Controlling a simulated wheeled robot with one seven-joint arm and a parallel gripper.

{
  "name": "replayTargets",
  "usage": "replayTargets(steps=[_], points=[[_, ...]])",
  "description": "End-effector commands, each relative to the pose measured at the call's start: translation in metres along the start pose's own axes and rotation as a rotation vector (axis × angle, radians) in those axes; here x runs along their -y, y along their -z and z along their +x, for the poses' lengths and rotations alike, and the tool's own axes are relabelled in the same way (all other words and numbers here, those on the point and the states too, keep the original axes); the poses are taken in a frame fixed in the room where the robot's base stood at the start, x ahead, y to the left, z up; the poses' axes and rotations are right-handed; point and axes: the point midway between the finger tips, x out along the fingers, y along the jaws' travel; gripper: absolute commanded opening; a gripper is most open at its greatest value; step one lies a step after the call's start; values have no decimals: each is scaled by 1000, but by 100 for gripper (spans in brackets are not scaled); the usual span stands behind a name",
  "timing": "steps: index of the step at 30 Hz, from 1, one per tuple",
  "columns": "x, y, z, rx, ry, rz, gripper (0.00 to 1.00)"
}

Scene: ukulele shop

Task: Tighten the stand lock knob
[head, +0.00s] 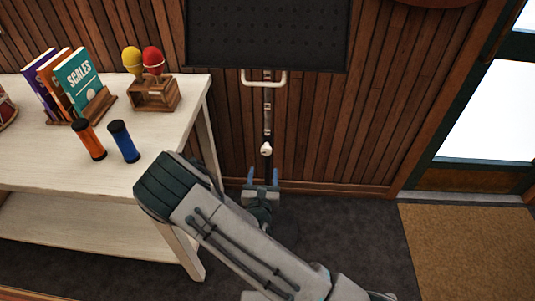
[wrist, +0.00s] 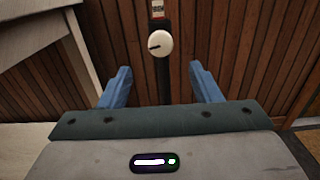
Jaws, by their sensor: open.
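The stand lock knob (head: 266,149) is a small pale round knob on the stand's dark upright pole (head: 267,115). In the wrist view the knob (wrist: 159,45) shows a dark mark on its left half and lies ahead, midway between the finger lines. My gripper (head: 262,178) has blue fingers, is open, and is just below the knob in the head view. In the wrist view its two fingers (wrist: 162,82) are wide apart with nothing between them but the pole behind.
The stand's black perforated desk (head: 267,35) and a pale handle (head: 264,84) are above the knob. A white table (head: 60,160) with books, maracas and shakers stands close on the left. A wooden wall is behind. The floor right of the stand is clear up to a brown mat (head: 465,245).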

Motion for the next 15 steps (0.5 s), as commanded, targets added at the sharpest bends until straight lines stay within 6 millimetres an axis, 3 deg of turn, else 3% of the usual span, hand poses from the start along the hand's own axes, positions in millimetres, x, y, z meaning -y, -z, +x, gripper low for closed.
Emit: replayTargets(steps=[9, 15], points=[[1, 0, 67, 2, 2, 0, 58], [0, 0, 89, 1, 0, -1, 58]])
